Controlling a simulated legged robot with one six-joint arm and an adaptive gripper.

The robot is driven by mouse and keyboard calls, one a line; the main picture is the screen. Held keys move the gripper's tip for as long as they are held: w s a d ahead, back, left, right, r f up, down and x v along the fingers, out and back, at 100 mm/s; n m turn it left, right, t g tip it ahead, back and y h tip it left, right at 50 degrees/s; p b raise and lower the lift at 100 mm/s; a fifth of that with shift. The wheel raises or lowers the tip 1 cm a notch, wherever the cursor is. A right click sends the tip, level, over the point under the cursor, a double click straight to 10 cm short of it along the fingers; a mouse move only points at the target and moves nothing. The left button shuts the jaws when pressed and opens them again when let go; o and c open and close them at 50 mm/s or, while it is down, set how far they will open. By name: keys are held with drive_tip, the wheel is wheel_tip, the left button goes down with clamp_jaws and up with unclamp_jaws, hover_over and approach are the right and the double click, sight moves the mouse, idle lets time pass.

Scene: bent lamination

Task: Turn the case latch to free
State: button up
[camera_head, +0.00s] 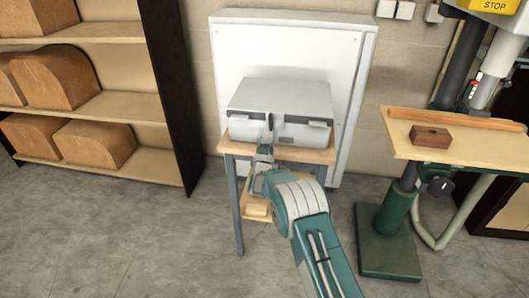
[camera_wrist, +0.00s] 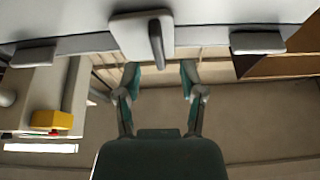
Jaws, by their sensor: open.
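A light grey case (camera_head: 280,97) sits on a small wooden-topped stand (camera_head: 227,147). Its latch shows in the wrist view as a pale plate (camera_wrist: 128,35) with a dark lever (camera_wrist: 157,46) across it. The lever lies close to vertical in that picture, slightly tilted. My gripper (camera_wrist: 159,70) is open, with one finger on each side of the lever's line.
Two grey tabs, left (camera_wrist: 34,56) and right (camera_wrist: 257,42), flank the latch on the case front. A white cabinet (camera_head: 345,100) stands behind. A shelf with wooden blocks (camera_head: 95,142) is at left. A drill-press table (camera_head: 400,140) with a brown block (camera_head: 430,136) is at right.

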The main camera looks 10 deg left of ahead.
drive_tip(key=v, duration=0.8)
drive_tip(key=shift+f, duration=0.2)
drive_tip(key=shift+s+a, duration=0.15)
